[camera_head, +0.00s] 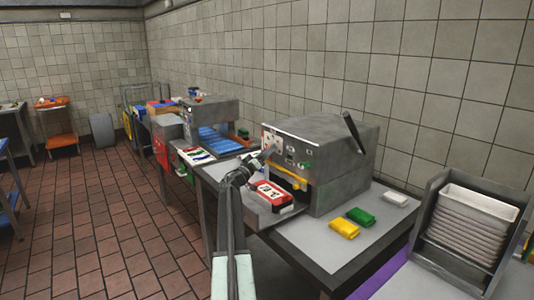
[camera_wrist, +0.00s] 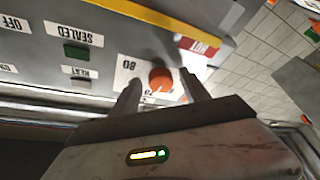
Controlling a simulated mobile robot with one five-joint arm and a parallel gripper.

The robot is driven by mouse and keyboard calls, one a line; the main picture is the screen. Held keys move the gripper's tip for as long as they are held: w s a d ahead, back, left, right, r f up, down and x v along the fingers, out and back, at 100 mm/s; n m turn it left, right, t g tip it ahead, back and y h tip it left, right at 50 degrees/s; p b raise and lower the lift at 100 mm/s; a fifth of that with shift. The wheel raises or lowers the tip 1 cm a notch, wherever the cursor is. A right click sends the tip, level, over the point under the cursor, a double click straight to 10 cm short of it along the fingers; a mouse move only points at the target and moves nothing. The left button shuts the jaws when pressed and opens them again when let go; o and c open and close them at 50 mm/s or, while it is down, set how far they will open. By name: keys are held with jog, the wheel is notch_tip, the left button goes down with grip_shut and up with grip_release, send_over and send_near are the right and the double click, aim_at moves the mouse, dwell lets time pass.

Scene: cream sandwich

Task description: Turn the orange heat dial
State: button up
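The orange heat dial (camera_wrist: 160,78) sits on a white scale plate on the grey panel in the wrist view, which shows the panel upside down. My gripper (camera_wrist: 162,86) is open, with one finger on each side of the dial and a visible gap to it on both sides. I cannot tell how far the fingertips are from the panel. In the head view, my gripper (camera_head: 266,156) is at the front panel of the grey machine (camera_head: 335,150). The dial is not clearly visible there, as the gripper is in front of that area.
The panel has a green light marked SEALED (camera_wrist: 77,51), a HEAT label (camera_wrist: 82,73) and a yellow bar (camera_wrist: 150,12). A red-and-white item (camera_head: 270,194) lies at the machine's front. Yellow (camera_head: 344,229) and green (camera_head: 359,216) packs lie on the table to the right.

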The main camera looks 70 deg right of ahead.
aim_at(273, 138)
jog(key=shift+r, duration=0.1)
notch_tip(273, 138, up, 4)
jog(key=p, duration=0.4)
jog(key=o, duration=0.3)
jog(key=a, duration=0.2)
jog(key=s+a+f, duration=0.1)
jog(key=s+a, duration=0.1)
jog(key=a, duration=0.1)
jog(key=shift+s+a+f, duration=0.15)
jog(key=shift+s+a, duration=0.1)
jog(key=shift+a, duration=0.05)
jog(key=s+a, duration=0.1)
jog(key=a, duration=0.2)
jog(key=s+a+r, duration=0.1)
jog(key=a, duration=0.2)
jog(key=s+a+r+p, duration=0.1)
jog(key=a, duration=0.2)
jog(key=shift+s+a+r, duration=0.2)
jog(key=c, duration=0.3)
jog(key=shift+f, duration=0.15)
